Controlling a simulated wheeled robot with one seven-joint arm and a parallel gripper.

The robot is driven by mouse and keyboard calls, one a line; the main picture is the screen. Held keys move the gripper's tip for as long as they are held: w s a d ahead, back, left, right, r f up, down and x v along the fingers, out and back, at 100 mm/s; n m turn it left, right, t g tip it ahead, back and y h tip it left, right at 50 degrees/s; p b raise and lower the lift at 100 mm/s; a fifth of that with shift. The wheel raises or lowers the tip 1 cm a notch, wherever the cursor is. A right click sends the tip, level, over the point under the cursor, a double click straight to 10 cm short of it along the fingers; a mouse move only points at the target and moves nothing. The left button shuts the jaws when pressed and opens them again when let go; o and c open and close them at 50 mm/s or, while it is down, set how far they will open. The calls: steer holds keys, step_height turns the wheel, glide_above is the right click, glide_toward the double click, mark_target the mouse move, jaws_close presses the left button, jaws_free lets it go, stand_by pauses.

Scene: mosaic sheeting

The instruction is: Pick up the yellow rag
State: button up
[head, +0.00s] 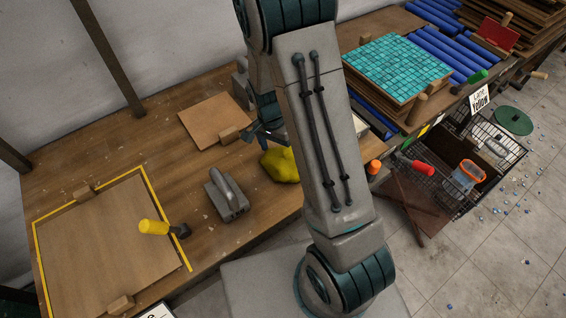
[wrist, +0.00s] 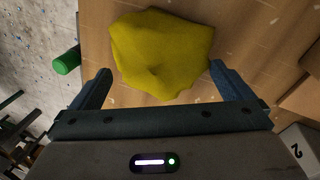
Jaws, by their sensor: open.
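The yellow rag (head: 280,164) lies crumpled on the wooden table (head: 110,130), partly hidden behind my arm in the head view. In the wrist view the yellow rag (wrist: 162,55) fills the upper middle, just ahead of and between the fingers. My gripper (wrist: 158,82) is open, with one finger at each side of the rag's near part. It holds nothing. In the head view my gripper (head: 264,134) is mostly hidden behind my arm, close to the rag. I cannot tell if the fingers touch the rag.
A grey block with a handle (head: 228,197) stands left of the rag. A wooden board (head: 214,121) lies behind it. A stack with teal mosaic sheeting (head: 396,68) and a wire basket (head: 480,165) are on the right.

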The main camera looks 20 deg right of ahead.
mark_target(281, 157)
steer(key=shift+p+x, duration=0.35)
steer(key=shift+x, duration=1.7)
steer(key=shift+a, duration=0.2)
steer(key=c, duration=0.7)
steer(key=shift+c, duration=0.2)
steer(key=shift+v, duration=0.8)
step_height(281, 157, up, 2)
steer(key=shift+d+r+b, duration=0.1)
steer(key=shift+b, duration=0.35)
steer(key=d+r+b, duration=0.1)
steer(key=d+r, duration=0.2)
steer(key=d, duration=0.3)
steer(key=s+d+r+b, duration=0.1)
steer(key=d+r, duration=0.3)
steer(key=d, duration=0.1)
steer(key=shift+d, duration=0.4)
steer(key=shift+s+r, duration=0.1)
